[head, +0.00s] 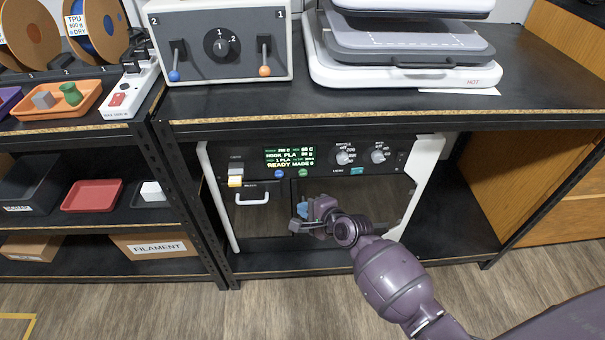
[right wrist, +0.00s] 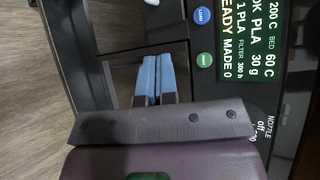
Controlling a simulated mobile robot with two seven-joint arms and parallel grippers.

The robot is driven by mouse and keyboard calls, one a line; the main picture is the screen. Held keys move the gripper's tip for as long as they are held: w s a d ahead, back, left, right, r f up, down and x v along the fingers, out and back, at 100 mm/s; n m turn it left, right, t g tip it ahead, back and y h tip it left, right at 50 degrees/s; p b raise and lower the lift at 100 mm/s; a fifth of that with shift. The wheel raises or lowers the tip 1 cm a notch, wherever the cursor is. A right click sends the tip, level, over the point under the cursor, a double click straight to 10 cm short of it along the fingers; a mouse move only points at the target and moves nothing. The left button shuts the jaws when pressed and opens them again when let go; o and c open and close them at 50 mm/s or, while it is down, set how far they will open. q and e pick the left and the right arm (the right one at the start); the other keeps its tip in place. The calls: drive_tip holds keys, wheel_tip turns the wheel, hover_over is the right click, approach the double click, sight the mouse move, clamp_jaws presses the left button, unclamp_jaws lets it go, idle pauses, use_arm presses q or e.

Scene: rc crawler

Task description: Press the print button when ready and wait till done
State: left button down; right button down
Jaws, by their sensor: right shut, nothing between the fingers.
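The printer (head: 330,143) stands on the lower shelf of the black rack. Its lit display (head: 290,156) shows READY, MADE 0, PLA, nozzle 200 C and bed 60 C; it also shows in the right wrist view (right wrist: 243,40). Below the display are a blue button (head: 279,173), marked LOAD in the right wrist view (right wrist: 202,15), and a green button (head: 303,172), also in the right wrist view (right wrist: 204,60), its label too small to read surely. My right gripper (head: 302,208) is shut and empty, its blue fingertips (right wrist: 152,70) below the green button and apart from it. My left gripper is out of view.
Two knobs (head: 344,157) and a light switch lever (head: 235,175) flank the display. A white handle (head: 252,200) sits on the printer's front at left. The upper shelf (head: 230,98) overhangs the printer and carries a switch box (head: 220,60) and a white press (head: 400,75).

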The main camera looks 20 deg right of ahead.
sight(303, 173)
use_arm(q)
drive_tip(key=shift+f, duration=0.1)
